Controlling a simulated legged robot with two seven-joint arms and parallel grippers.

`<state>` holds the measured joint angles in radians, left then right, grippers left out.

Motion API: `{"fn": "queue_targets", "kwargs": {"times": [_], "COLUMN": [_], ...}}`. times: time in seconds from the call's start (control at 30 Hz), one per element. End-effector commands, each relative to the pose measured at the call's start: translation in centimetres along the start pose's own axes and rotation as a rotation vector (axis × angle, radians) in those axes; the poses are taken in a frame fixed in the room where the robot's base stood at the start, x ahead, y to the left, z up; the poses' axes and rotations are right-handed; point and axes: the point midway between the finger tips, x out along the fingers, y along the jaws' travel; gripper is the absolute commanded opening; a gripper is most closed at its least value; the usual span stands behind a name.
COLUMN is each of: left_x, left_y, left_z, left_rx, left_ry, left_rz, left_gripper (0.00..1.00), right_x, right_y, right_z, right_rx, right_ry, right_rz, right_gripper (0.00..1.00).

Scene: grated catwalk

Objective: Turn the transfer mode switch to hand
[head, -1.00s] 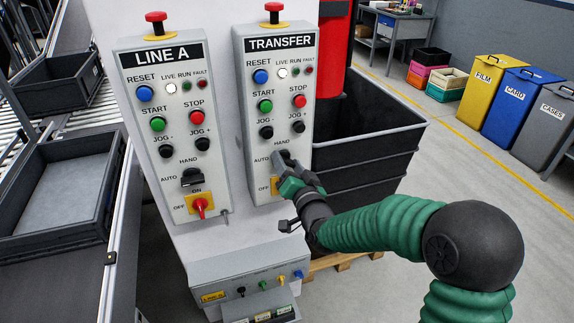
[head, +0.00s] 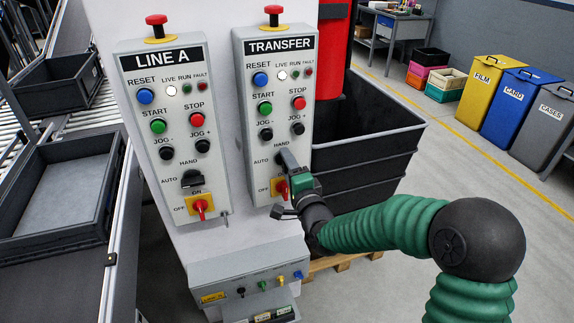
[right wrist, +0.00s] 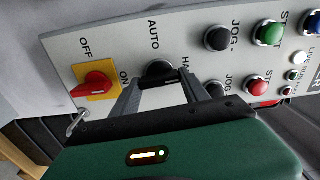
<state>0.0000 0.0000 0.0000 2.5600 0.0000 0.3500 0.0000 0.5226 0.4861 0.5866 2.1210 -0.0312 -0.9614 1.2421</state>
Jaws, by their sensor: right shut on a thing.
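The TRANSFER control box (head: 268,48) is on the right of the white column in the head view. Its black mode switch (right wrist: 160,72) sits between the AUTO and HAND labels and is partly hidden by my jaws. My right gripper (head: 287,160) reaches it from the lower right. In the right wrist view the right gripper's (right wrist: 161,82) two fingers are on either side of the switch, shut on it. Which label the switch points to is hard to tell. My left gripper is not in view.
Just below the mode switch is a red rotary switch on a yellow plate (right wrist: 99,83), close to one finger. Black jog buttons (right wrist: 217,38) lie above it. The similar LINE A box (head: 165,100) stands to the left. A dark bin (head: 365,150) is behind my right arm.

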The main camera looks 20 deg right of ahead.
Motion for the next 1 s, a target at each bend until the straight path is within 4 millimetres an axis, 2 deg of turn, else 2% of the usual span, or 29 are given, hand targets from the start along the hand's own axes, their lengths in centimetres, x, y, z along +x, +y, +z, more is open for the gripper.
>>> {"fn": "queue_targets", "kwargs": {"times": [0.3, 0.77, 0.8, 0.93, 1.0], "left_x": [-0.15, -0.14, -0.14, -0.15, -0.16], "left_y": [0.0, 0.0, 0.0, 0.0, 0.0], "left_z": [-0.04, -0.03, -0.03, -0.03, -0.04], "left_rx": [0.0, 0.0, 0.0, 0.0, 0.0], "left_ry": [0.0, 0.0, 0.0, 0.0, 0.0], "left_rz": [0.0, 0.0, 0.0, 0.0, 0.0], "left_gripper": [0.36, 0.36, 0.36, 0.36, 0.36], "right_x": [-0.11, -0.13, -0.13, -0.1, -0.08], "right_y": [0.6, 0.75, 0.76, 0.61, 0.51], "right_z": [-0.1, -0.07, -0.06, -0.06, -0.05], "right_rx": [0.092, 0.104, 0.104, 0.103, 0.102], "right_ry": [0.002, 0.002, 0.001, 0.001, 0.001], "right_rz": [0.012, 0.015, 0.016, 0.012, 0.01], "right_gripper": [0.12, 0.12, 0.58, 0.75, 0.75]}}
